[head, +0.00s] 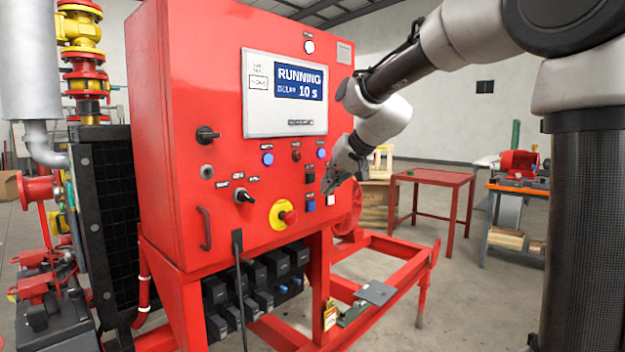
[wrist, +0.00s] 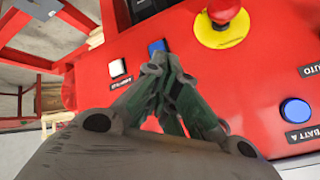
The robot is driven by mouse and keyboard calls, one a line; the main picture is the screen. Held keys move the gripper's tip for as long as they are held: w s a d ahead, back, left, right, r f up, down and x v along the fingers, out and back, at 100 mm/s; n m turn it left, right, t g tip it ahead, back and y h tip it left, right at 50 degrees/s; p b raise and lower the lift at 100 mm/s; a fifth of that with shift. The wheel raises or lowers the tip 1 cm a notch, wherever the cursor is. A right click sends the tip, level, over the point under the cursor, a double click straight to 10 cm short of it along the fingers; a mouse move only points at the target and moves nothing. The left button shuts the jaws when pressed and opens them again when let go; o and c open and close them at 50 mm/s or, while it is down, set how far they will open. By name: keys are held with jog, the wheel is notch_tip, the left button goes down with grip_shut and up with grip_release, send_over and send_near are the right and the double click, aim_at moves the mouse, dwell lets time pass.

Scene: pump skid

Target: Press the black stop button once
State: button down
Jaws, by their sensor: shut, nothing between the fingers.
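The red control panel (head: 190,90) carries a screen (head: 299,83) reading "RUNNING" and "DELAY 10 s". A small dark button (head: 310,178), its label too small to read, sits on the lower right of the panel in the head view. My gripper (head: 327,188) is just right of it, fingers together and empty, in front of the panel; contact cannot be told. In the wrist view my gripper (wrist: 163,62) points at the panel, and no black button shows clearly; the fingers may hide it.
A blue button (head: 311,205) and a white button (head: 331,199) lie just below my fingertips. The red emergency knob (head: 288,217) on its yellow ring stands out to their left. A blue button (wrist: 295,110) labelled "BATT A" shows in the wrist view.

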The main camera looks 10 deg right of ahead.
aim_at(319, 180)
jog(key=shift+w+a, duration=0.55)
jog(key=shift+w, duration=0.2)
dwell(1.0)
jog(key=shift+w+a, duration=0.25)
jog(key=shift+w, duration=0.05)
jog(key=shift+w+a, duration=0.25)
jog(key=shift+w, duration=0.1)
dwell(0.7)
dwell(0.3)
jog(key=shift+s+d, duration=0.5)
jog(key=shift+s, duration=0.2)
jog(key=s+d, duration=0.1)
jog(key=s, duration=0.1)
jog(key=s+d, duration=0.2)
dwell(0.3)
